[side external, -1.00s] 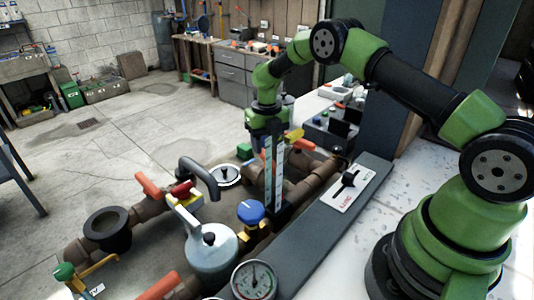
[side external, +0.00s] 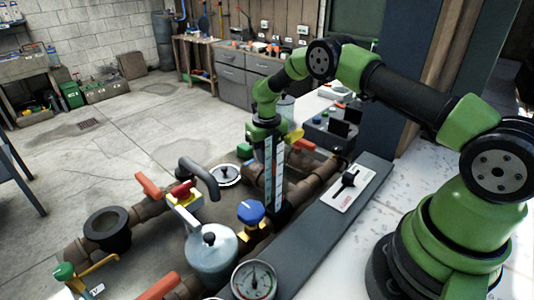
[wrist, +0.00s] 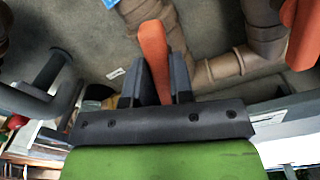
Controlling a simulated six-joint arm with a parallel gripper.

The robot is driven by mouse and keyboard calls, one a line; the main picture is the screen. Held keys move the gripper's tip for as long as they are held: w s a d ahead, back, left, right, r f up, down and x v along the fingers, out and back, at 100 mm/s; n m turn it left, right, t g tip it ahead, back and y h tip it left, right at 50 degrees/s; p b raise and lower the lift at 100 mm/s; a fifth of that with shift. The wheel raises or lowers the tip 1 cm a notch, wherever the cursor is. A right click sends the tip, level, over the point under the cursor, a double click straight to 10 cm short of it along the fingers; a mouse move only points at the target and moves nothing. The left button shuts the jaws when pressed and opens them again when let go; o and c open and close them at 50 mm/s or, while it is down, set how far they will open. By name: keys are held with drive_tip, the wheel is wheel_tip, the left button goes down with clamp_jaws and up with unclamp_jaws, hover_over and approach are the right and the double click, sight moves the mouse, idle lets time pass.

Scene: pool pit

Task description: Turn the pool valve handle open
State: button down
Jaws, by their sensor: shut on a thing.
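In the wrist view, an orange lever handle (wrist: 155,50) stands between the two dark fingers of my gripper (wrist: 154,84). The fingers are shut on it, one on each side, and its far end reaches out past the fingertips over brown pipe. In the side view, my green wrist (side external: 265,105) is low over the pipework, behind a clear upright flow tube (side external: 273,170). The tube and pipes hide the fingertips and the held handle there. The valve body under the handle cannot be made out clearly.
Close by are an orange lever (side external: 303,144), a blue-capped valve (side external: 251,212), a grey tank (side external: 211,258), a pressure gauge (side external: 254,281) and a curved grey pipe (side external: 205,178). A grey ledge with a switch plate (side external: 346,188) runs along the right. The concrete floor at left is mostly clear.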

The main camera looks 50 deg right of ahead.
drive_tip(key=n, duration=0.4)
drive_tip(key=shift+a, duration=0.2)
drive_tip(key=c, duration=1)
unclamp_jaws()
drive_tip(key=shift+r, duration=0.15)
wheel_tip(320, 180, up, 10)
drive_tip(key=shift+w, duration=0.1)
